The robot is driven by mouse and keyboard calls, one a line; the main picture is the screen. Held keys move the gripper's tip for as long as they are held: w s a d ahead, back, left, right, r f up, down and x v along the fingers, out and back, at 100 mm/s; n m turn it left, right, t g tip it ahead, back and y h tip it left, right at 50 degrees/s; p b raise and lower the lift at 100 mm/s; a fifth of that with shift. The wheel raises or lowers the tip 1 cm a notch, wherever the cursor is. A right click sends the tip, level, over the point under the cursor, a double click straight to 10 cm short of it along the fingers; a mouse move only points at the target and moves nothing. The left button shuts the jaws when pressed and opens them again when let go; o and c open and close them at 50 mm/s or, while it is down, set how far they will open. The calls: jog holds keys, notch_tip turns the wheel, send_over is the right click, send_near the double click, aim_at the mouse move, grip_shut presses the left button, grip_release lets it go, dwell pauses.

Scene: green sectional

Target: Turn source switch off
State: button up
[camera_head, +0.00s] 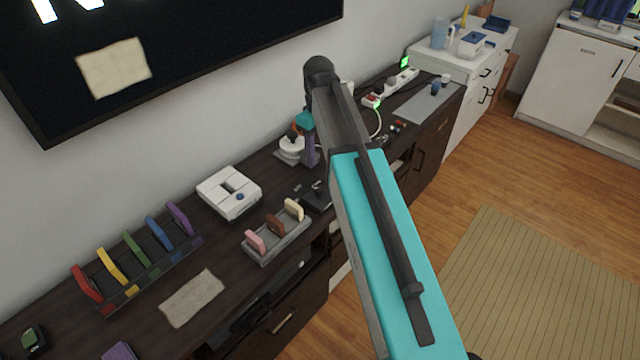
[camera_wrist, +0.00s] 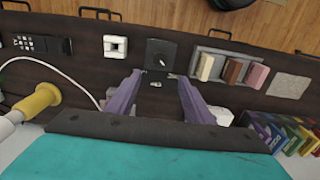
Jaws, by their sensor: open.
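A black box with a small lever (camera_head: 316,193) sits on the dark cabinet top in the head view. In the wrist view it is a dark square plate (camera_wrist: 161,54) with a pale-tipped lever; I cannot read a label or tell its setting. A white unit with a dark square centre (camera_wrist: 115,46) lies to its left there; I cannot tell which is the source switch. My gripper (camera_wrist: 157,84), with purple fingers, is open and empty. The plate shows just beyond the fingertips, apparently untouched. In the head view my gripper (camera_head: 311,158) is partly hidden by my arm.
A grey holder with upright blocks (camera_head: 270,243) stands beside the black box. A white box (camera_head: 229,192) and a rack of coloured slabs (camera_head: 140,265) are farther left. A yellow-ended object with a white cable (camera_wrist: 42,101) lies left in the wrist view. A wall screen (camera_head: 190,60) hangs behind.

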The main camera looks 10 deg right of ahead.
aim_at(319, 188)
jog(key=shift+f+p, duration=1.45)
jog(key=shift+f, duration=5.4)
jog(key=c, duration=1)
